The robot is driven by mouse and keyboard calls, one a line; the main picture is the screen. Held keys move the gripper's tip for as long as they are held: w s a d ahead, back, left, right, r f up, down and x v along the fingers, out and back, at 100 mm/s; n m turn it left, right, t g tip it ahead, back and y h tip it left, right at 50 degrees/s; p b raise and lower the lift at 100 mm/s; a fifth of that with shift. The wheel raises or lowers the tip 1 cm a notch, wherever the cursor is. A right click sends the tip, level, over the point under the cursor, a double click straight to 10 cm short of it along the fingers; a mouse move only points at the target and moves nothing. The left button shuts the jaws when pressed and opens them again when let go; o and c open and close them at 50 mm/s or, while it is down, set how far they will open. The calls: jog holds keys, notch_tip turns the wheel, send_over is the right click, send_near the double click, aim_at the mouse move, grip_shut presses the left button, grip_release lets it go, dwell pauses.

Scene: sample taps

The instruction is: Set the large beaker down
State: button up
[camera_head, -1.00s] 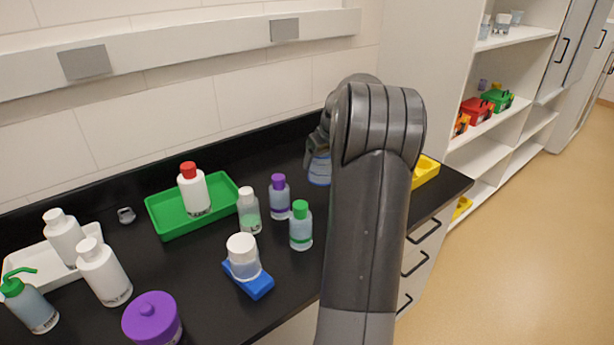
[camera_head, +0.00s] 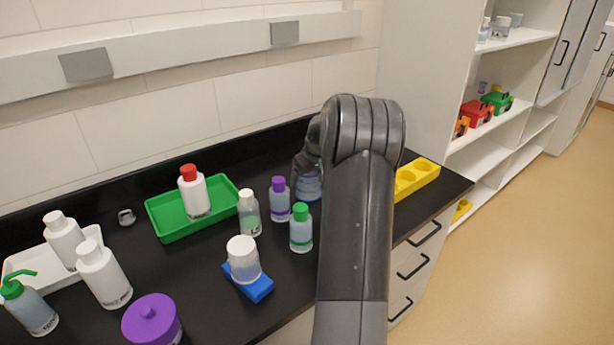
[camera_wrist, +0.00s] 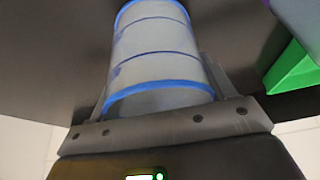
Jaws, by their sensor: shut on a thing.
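The large beaker is a clear cylinder with blue rings and blue marks. In the wrist view the beaker (camera_wrist: 155,50) stands between the two fingers of my gripper (camera_wrist: 160,110), which are shut on it. In the head view the beaker (camera_head: 308,184) shows just left of my arm, low over the black bench, behind the purple-capped bottle. My arm hides part of it and most of the gripper. I cannot tell whether its base touches the bench.
The purple-capped bottle (camera_head: 279,200) and green-capped bottle (camera_head: 301,229) stand close by on the left. A yellow rack (camera_head: 420,176) lies right of my arm. A green tray (camera_head: 170,228) holds a red-capped bottle (camera_head: 194,192).

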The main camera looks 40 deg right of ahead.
jog(key=o, duration=1)
jog(key=shift+f, duration=0.1)
jog(key=v, duration=1.2)
jog(key=s+a+r, duration=0.2)
jog(key=a+r, duration=0.1)
jog(key=a, duration=0.5)
jog(key=s+a+r, duration=0.2)
jog(key=a+r, duration=0.1)
jog(key=a, duration=0.4)
jog(key=s+a+r+n, duration=0.1)
jog(key=s+a+r, duration=0.1)
jog(key=s+a, duration=1.4)
jog(key=s+a+f+t, duration=0.1)
jog(key=s+a+f, duration=0.3)
jog(key=s+a, duration=0.2)
jog(key=s, duration=0.2)
jog(key=shift+s+a, duration=0.25)
jog(key=shift+a, duration=0.1)
jog(key=shift+r, duration=0.1)
